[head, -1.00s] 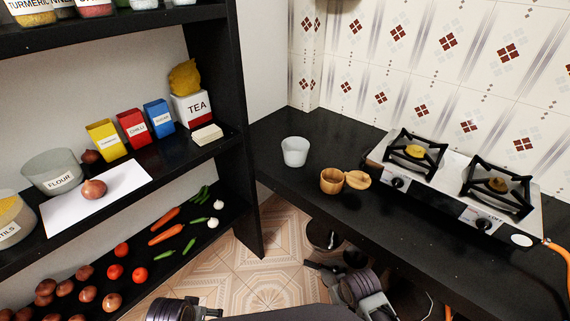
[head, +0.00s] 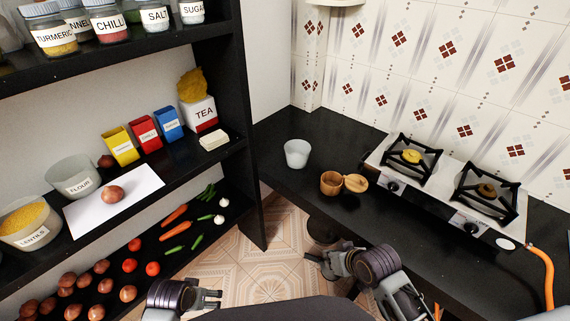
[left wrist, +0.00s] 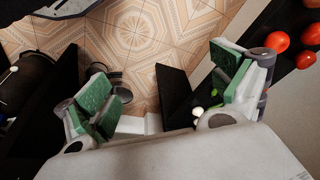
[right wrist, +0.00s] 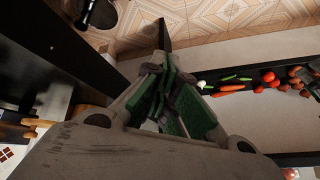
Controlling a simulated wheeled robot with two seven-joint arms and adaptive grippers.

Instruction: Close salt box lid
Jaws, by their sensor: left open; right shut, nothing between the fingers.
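The salt box is a small round wooden pot (head: 331,183) on the black counter, near the stove's left corner. Its round wooden lid (head: 356,183) is swung out to the right side, so the pot's top is uncovered. My right gripper (head: 316,264) is shut and empty, in front of the counter edge and below the box in the picture. Its closed fingers (right wrist: 172,92) show in the right wrist view. My left gripper (head: 216,299) is open and empty over the floor, far from the box. Its spread fingers (left wrist: 165,88) show in the left wrist view.
A translucent cup (head: 297,153) stands left of the box. A two-burner stove (head: 435,200) stands to the right, with an orange hose (head: 548,265). A black shelf (head: 245,130) with jars, boxes and vegetables is at left. Counter in front of the box is clear.

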